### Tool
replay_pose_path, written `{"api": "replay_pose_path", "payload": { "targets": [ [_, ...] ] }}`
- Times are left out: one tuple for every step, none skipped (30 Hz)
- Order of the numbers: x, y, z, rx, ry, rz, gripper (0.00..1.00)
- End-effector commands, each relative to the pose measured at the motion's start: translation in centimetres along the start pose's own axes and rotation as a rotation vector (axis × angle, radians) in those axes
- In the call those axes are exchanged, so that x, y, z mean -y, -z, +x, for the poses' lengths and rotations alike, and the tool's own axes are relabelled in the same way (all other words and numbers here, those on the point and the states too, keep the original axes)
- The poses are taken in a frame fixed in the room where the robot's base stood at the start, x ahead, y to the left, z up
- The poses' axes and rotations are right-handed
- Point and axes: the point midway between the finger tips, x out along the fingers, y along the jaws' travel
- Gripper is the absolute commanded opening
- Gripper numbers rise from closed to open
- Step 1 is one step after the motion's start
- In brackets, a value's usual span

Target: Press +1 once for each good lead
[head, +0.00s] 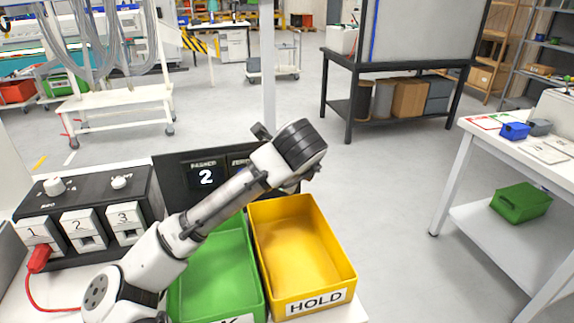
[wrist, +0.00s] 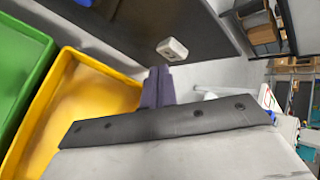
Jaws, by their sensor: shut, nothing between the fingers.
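A dark counter panel (head: 172,172) stands behind the bins and its display reads 2 under "PASSED". Part of the word "ZERO" shows to its right; my arm hides the rest. In the wrist view a small pale button (wrist: 172,49) sticks out from the dark panel. My gripper (wrist: 157,88) is shut and empty, its fingertips a little short of the button in the picture; I cannot tell the gap. In the head view my wrist hides the fingers. A red lead (head: 38,260) is plugged in at socket 1 of the black test box (head: 95,188); sockets 2 and 3 hold no lead.
A green bin (head: 258,285), its label partly hidden, and an empty yellow bin (head: 350,270) marked HOLD stand side by side before the panel. No lead shows in the green bin's visible part. A white table (head: 490,165) stands at right; the floor between is clear.

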Motion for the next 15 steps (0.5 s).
{"api": "replay_pose_path", "payload": {
  "targets": [
    [0.0,0.0,-0.1,0.000,0.000,0.000,0.00],
    [-0.1,0.0,-0.1,0.000,0.000,0.000,0.00],
    [0.0,0.0,-0.1,0.000,0.000,0.000,0.00],
    [0.0,0.0,0.0,0.000,0.000,0.000,0.00],
    [0.0,0.0,0.0,0.000,0.000,0.000,0.00],
    [0.0,0.0,0.0,0.000,0.000,0.000,0.00],
    [0.0,0.0,0.0,0.000,0.000,0.000,0.00],
    [-0.1,0.0,-0.1,0.000,0.000,0.000,0.00],
    [-0.1,0.1,-0.1,-0.001,0.000,0.000,0.00],
    [-0.1,0.2,-0.2,-0.001,0.001,0.001,0.00],
    [-0.2,0.3,-0.4,-0.001,0.001,0.001,0.00],
    [-0.4,0.5,-0.6,-0.002,0.001,0.002,0.00],
    [-0.6,0.6,-0.8,-0.002,0.001,0.001,0.00],
    [-0.7,0.8,-1.0,-0.001,0.001,0.001,0.00],
    [-0.9,1.0,-1.3,-0.002,0.002,0.001,0.00]
  ]
}}
